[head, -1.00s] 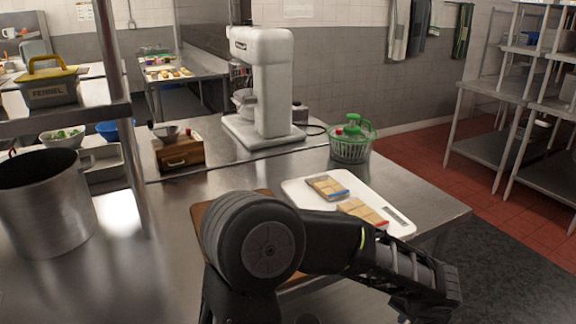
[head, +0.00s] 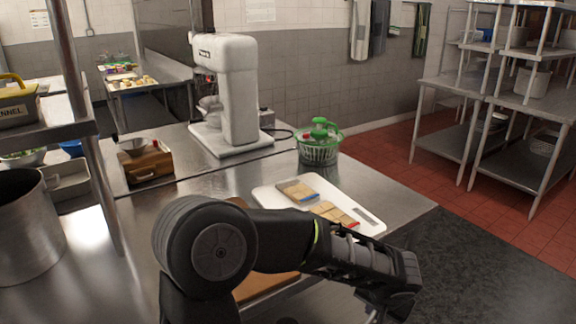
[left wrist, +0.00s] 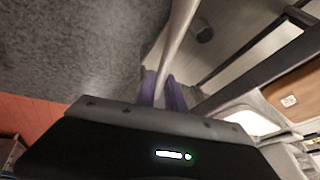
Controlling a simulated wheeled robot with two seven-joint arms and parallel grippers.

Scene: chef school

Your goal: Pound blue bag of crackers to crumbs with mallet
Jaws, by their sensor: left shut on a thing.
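The blue bag of crackers (head: 298,190), clear with a blue edge, lies flat on a white board (head: 264,200) on the steel table. A similar bag with a red edge (head: 334,213) lies beside it, nearer me. My left gripper (head: 384,300) is past the table's front right edge, apart from both bags. In the left wrist view its purple fingers (left wrist: 163,92) are shut on a long, pale handle (left wrist: 179,35), probably the mallet's. The far end is out of frame, so I cannot see a mallet head. My right gripper is not in view.
A brown cutting board (head: 265,288) lies partly behind my left arm. A green salad spinner (head: 319,145) and a white stand mixer (head: 230,95) stand farther back. A large steel pot (head: 28,225) is at left. Dark floor is open at right.

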